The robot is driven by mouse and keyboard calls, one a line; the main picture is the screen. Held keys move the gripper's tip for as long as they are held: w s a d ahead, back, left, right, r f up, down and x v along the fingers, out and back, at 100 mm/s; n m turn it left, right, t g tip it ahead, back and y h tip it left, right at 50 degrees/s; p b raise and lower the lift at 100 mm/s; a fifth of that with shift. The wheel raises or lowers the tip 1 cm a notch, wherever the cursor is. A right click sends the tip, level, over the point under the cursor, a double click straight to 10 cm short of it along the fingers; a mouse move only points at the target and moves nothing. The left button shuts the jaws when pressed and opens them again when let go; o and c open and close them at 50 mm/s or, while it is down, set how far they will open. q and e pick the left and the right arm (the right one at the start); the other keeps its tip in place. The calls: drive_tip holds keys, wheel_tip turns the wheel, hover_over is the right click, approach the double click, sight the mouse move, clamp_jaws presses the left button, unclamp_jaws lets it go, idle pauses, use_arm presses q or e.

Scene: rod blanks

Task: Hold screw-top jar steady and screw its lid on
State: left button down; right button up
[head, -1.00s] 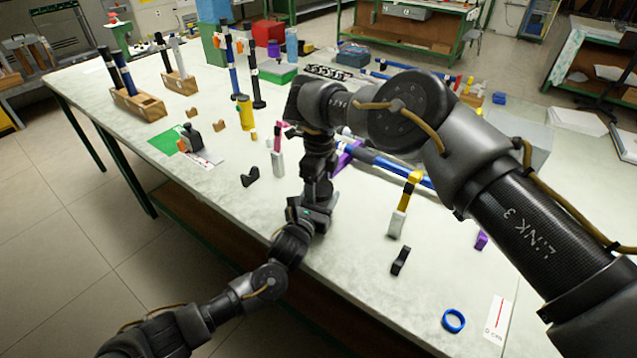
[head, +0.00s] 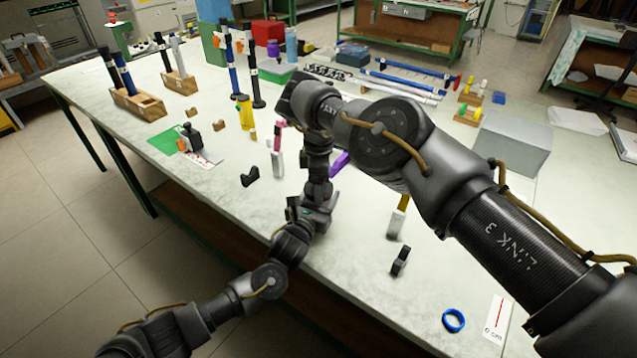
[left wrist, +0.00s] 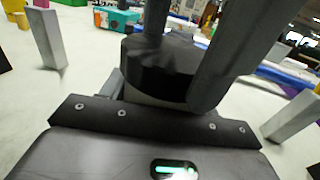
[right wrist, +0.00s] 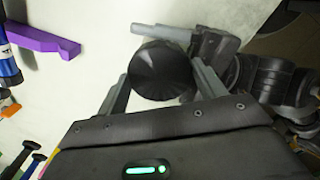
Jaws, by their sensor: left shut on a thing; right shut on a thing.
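The black ribbed lid (right wrist: 160,70) shows from above in the right wrist view, between the fingers of my right gripper (right wrist: 162,88), which is shut on it. In the left wrist view the lid (left wrist: 165,68) sits directly over a paler jar body (left wrist: 150,99), of which only a narrow strip shows. My left gripper (left wrist: 160,100) is shut on the jar, below the lid. In the head view my left gripper (head: 316,212) is near the table's front edge with my right gripper directly above it. My arms hide the jar there. I cannot tell how far the thread is engaged.
A grey block (head: 277,163) stands left of the grippers, with a black clip (head: 250,177) nearby. To the right are a yellow-topped grey block (head: 397,222), another black clip (head: 400,262) and a blue ring (head: 453,320). A purple bracket (right wrist: 45,42) lies close by.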

drive_tip(key=shift+m, duration=0.5)
drive_tip(key=o, duration=1.2)
drive_tip(key=shift+c, duration=0.2)
wheel_tip(320, 180, up, 12)
use_arm(q)
drive_tip(key=shift+c, duration=1.5)
unclamp_jaws()
drive_tip(key=shift+s, duration=0.1)
